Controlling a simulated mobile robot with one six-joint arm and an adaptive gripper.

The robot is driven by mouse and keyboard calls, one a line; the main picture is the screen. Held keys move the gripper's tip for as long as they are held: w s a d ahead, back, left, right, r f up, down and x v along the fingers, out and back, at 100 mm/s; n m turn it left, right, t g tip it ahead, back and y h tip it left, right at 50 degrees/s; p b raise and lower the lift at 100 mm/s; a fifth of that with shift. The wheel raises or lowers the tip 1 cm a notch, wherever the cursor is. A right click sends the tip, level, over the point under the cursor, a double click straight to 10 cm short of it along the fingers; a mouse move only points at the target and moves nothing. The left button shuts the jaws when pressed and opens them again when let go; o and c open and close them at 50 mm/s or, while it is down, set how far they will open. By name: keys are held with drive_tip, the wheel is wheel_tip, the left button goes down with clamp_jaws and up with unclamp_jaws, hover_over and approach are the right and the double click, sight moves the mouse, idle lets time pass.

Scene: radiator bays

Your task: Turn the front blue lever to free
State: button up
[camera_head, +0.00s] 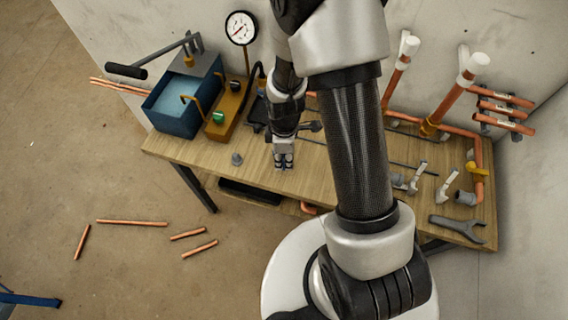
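I cannot pick out a blue lever in this view; part of the bench (215,165) is hidden behind my arm. A yellow lever-like piece (476,169) sits on the copper pipe at the bench's right end. Two pale levers or fittings (418,178) (447,186) lie or stand left of it. My gripper (283,166) points down over the left-middle of the bench, near its front edge. Its two fingertips look close together, but their gap is too small to judge. No held thing shows.
Copper risers (450,103) stand at the back right. A wrench (458,228) lies front right. Copper pipes (132,222) lie on the floor.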

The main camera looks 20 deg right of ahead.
sight(284, 164)
drive_tip(key=shift+f+b, duration=0.35)
drive_tip(key=shift+f, duration=1.5)
drive_tip(key=shift+c, duration=0.4)
clamp_jaws()
